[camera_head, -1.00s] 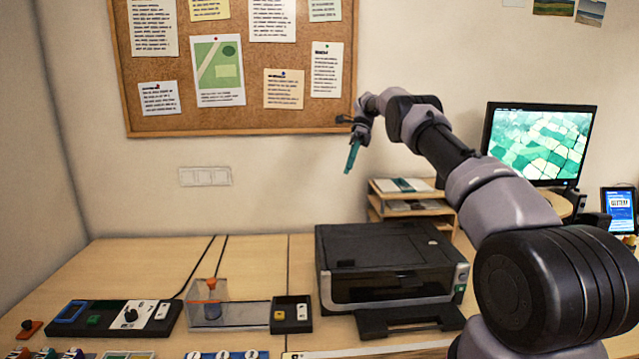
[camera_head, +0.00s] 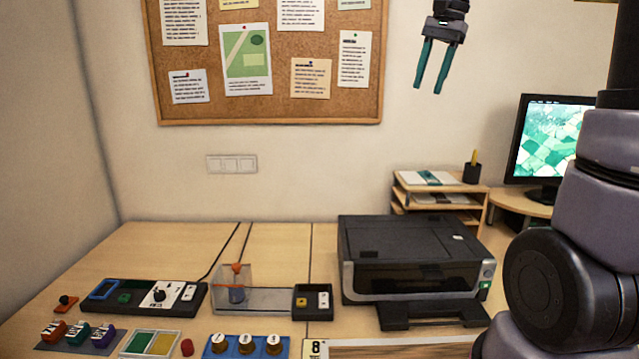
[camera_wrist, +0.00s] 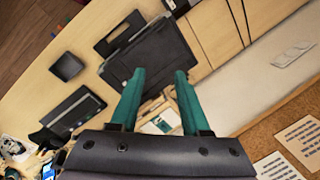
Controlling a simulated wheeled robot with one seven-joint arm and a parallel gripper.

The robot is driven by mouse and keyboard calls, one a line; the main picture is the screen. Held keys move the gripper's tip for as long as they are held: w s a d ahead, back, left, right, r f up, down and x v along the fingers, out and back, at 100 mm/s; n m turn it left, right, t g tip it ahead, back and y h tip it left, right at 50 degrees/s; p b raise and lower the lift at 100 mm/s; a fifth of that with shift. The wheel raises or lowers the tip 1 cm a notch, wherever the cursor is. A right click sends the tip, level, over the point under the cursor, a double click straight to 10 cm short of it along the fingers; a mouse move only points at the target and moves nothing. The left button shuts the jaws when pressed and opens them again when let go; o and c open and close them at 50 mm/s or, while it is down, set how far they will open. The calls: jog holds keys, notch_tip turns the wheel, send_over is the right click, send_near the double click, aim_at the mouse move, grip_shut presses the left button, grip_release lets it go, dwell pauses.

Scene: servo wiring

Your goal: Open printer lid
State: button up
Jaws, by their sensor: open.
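A black printer (camera_head: 410,255) with a grey front band stands on the table right of centre in the head view, its flat top lid (camera_head: 405,237) closed. An output tray sticks out at its front. My gripper (camera_head: 429,90) hangs high above and behind the printer, in front of the wall, with its two teal fingers pointing down. The fingers are apart with nothing between them. In the wrist view the printer (camera_wrist: 155,60) lies beyond the open fingers (camera_wrist: 160,82), well apart from them.
Left of the printer are a clear box with an orange part (camera_head: 236,282), a black switch panel (camera_head: 143,296) and several knobs and buttons. A wooden shelf (camera_head: 440,199) and a monitor (camera_head: 550,145) stand at the back right.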

jog(key=s+f+n+t, duration=0.2)
jog(key=s+f+t, duration=0.1)
jog(key=s, duration=0.6)
jog(key=s+f+n+t, duration=0.2)
jog(key=s+f+t, duration=0.1)
jog(key=s, duration=0.6)
jog(key=n+g+h, duration=0.2)
jog(key=n+g, duration=0.5)
jog(key=n, duration=1.5)
send_over(369, 250)
notch_tip(369, 250, down, 28)
notch_tip(369, 250, down, 12)
jog(key=shift+r, duration=0.25)
grip_shut()
